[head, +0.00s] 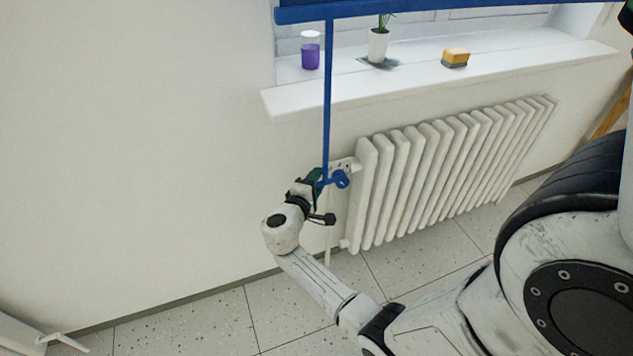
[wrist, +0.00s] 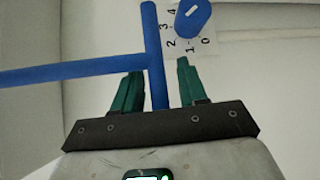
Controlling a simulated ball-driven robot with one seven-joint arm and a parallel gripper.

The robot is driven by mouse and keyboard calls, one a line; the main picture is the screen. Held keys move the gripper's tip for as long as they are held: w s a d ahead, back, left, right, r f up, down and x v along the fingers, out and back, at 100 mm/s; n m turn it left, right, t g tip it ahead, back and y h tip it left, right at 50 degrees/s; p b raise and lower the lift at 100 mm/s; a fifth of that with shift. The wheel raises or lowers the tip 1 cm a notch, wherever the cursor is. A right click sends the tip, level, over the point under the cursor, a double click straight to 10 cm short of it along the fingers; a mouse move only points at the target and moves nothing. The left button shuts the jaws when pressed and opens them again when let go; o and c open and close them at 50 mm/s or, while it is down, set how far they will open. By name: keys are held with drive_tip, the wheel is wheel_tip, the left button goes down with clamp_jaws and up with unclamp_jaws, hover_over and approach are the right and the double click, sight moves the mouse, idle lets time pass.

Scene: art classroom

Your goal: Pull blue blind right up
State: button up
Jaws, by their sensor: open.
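The blue blind's bottom bar (head: 400,8) crosses the top of the window in the head view. A straight blue pull rod (head: 327,100) hangs from it, past the sill, to a short blue crossbar near the radiator. In the wrist view the rod (wrist: 70,72) comes in from the left and meets the crossbar (wrist: 153,40) in a T. My gripper (head: 318,184) is at the rod's lower end, and also shows in the wrist view (wrist: 158,72). Its green fingers are open, one on each side of the crossbar, with a visible gap at the right finger.
A blue numbered radiator knob (wrist: 193,18) lies just beyond the right fingertip, beside the white radiator (head: 440,170). A purple jar (head: 311,52), a potted plant (head: 378,45) and a yellow-grey sponge (head: 455,58) stand on the windowsill (head: 440,65). The wall at left is clear.

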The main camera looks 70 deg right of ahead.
clamp_jaws()
idle(0.3)
idle(0.3)
